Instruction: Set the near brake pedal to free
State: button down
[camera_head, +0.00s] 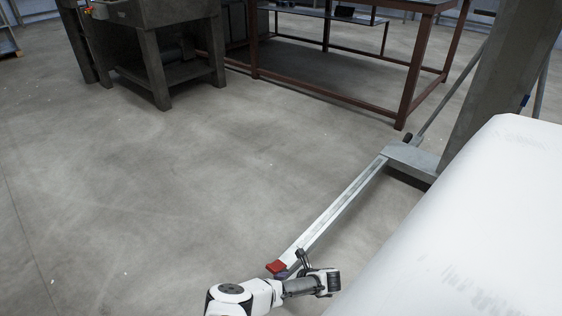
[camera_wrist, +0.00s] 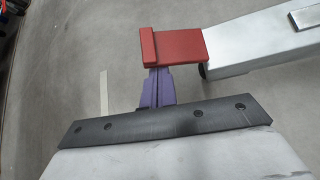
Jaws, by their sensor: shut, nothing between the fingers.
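The near brake pedal (camera_head: 276,266) is a small red block at the near end of a long grey metal leg, close to the floor. In the wrist view the red pedal (camera_wrist: 178,46) is at top centre, with a raised lip along its left side. My gripper (camera_head: 283,276) is low beside the pedal in the head view. In the wrist view the purple fingers of my gripper (camera_wrist: 158,74) are together and empty, and their tips meet the pedal's lower edge in the picture. I cannot tell whether they touch it or are just under it.
The grey leg (camera_head: 335,208) runs back to a grey upright post (camera_head: 492,95). A large white rounded surface (camera_head: 470,235) fills the lower right. A brown-framed table (camera_head: 408,85) and a dark workbench (camera_head: 152,60) stand behind. The floor at left is clear.

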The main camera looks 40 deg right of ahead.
dwell(0.4)
jog(key=s+d+r+p, duration=0.1)
jog(key=s+r, duration=0.1)
jog(key=s, duration=0.5)
jog(key=shift+s+d+p, duration=0.25)
jog(key=shift+s+p, duration=0.15)
jog(key=shift+r, duration=0.1)
